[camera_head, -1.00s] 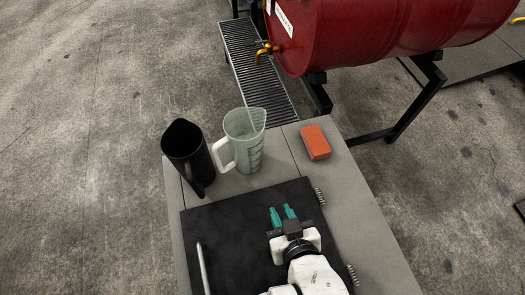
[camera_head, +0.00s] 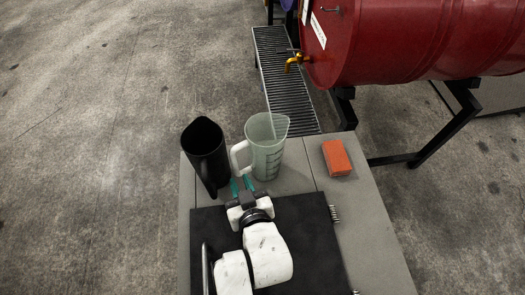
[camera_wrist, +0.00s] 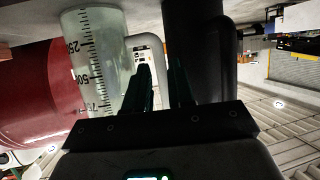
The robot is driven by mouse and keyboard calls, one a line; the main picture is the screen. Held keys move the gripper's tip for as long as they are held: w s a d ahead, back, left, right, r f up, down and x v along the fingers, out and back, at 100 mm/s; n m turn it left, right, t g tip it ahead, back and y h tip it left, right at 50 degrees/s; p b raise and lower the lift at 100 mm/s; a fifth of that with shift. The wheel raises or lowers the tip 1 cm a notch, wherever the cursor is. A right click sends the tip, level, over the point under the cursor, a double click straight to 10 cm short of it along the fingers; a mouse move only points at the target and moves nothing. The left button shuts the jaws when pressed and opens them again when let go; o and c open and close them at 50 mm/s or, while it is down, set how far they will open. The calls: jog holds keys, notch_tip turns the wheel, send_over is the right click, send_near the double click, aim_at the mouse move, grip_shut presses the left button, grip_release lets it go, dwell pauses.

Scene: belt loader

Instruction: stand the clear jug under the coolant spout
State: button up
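The clear jug (camera_head: 268,152), with dark measuring marks and a pale handle (camera_head: 238,158), stands upright at the table's far edge. It also shows in the wrist view (camera_wrist: 92,65). A brass spout (camera_head: 293,62) sticks out of the red drum's end, over a floor grate. My gripper (camera_head: 241,184) is low over the table, just on the near side of the clear jug's handle, fingers pointing at the jugs. In the wrist view its dark fingers (camera_wrist: 165,85) are apart with nothing seen gripped between them. One finger overlaps the handle's lower part there; contact cannot be told.
A black jug (camera_head: 206,152) stands close left of the clear jug. An orange block (camera_head: 336,158) lies to its right. A black panel (camera_head: 308,235) with a bar handle covers the table's near part. The grate (camera_head: 287,85) and the red drum (camera_head: 400,40) lie beyond.

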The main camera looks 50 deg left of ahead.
aim_at(237, 173)
jog(key=shift+x, duration=1.75)
jog(key=shift+w, duration=0.1)
jog(key=shift+c, duration=0.4)
grip_shut()
